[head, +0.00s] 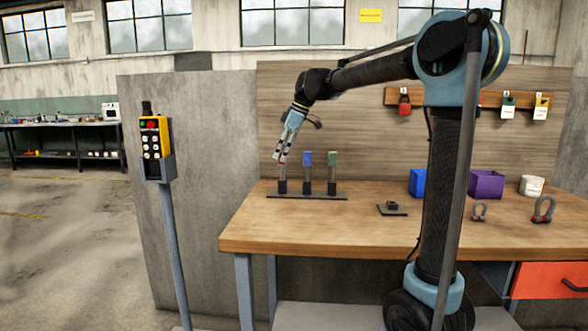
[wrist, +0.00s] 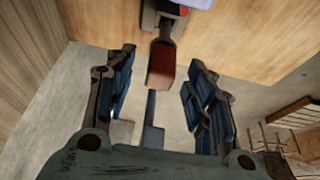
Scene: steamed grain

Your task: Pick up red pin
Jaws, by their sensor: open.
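Three pins stand upright in dark holders on a black base strip (head: 325,197) at the bench's left end. The red pin (wrist: 166,66) is the left one; its top is mostly hidden behind my gripper in the head view. The blue pin (head: 306,158) is in the middle and the green pin (head: 332,158) at the right. My gripper (head: 281,158) points down at the red pin. In the wrist view, my gripper (wrist: 162,72) is open, with the red pin's block between its two fingers and a visible gap on each side.
The wooden bench (head: 375,229) has a small dark fixture (head: 392,208), a blue bin (head: 417,183), a purple bin (head: 486,184), a white tub (head: 532,185) and shackles (head: 543,208) to the right. A panel stands behind. A yellow pendant (head: 153,138) stands on a post at left.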

